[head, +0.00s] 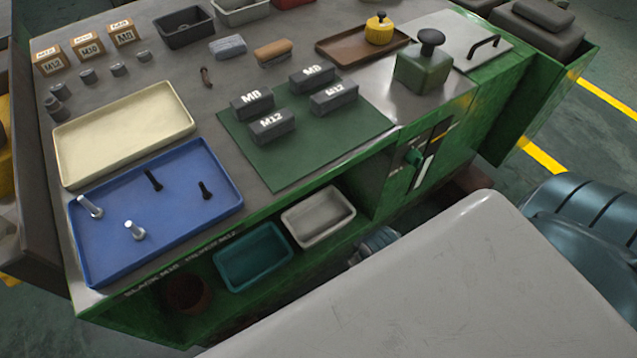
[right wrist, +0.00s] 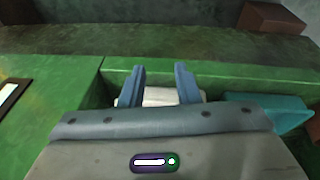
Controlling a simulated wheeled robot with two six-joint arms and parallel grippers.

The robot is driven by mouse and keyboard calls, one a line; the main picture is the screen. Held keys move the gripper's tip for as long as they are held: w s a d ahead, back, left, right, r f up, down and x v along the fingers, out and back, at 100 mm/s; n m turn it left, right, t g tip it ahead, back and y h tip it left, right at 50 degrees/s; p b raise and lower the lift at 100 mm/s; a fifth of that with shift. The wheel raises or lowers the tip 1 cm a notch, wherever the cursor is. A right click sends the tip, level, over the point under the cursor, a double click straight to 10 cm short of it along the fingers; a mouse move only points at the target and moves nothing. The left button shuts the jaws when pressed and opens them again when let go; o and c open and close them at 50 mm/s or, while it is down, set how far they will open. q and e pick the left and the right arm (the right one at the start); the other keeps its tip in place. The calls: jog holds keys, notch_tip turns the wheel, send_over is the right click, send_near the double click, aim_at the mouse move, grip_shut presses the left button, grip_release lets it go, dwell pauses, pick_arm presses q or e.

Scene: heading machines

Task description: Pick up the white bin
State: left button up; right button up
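The white bin (head: 318,217) sits on the lower shelf of the green bench in the head view, its open top facing up, apparently empty. In the right wrist view a pale part of the white bin (right wrist: 160,97) shows between and beyond the two blue-grey fingers of my right gripper (right wrist: 160,68). These fingers are apart. I cannot tell whether they touch the bin. The gripper housing hides the rest of the bin there. My left gripper is in neither view.
A teal bin (head: 253,257) stands beside the white bin on the shelf; it also shows in the right wrist view (right wrist: 265,112). A dark round pot (head: 187,293) is farther left. The bench top (head: 200,95) overhangs the shelf and holds trays, labelled blocks and bolts.

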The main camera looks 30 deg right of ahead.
notch_tip(320, 180, up, 5)
jog(key=w+n, duration=0.2)
jog(key=n+g+y, duration=0.2)
jog(key=n+g, duration=0.1)
jog(key=n, duration=1.2)
send_near(330, 229)
jog(key=f, duration=0.5)
jog(key=shift+s+d+f, duration=0.1)
jog(key=shift+s+d, duration=0.05)
jog(key=shift+s, duration=0.1)
jog(key=shift+w+a+f, duration=0.1)
jog(key=shift+a+f, duration=0.1)
jog(key=shift+f, duration=0.7)
jog(key=shift+w+a+f, duration=0.1)
jog(key=shift+a+f, duration=0.1)
jog(key=shift+f, duration=0.7)
jog(key=shift+w+a+f, duration=0.1)
jog(key=shift+a+f, duration=0.1)
jog(key=shift+f, duration=0.7)
jog(key=shift+c, duration=0.4)
grip_shut()
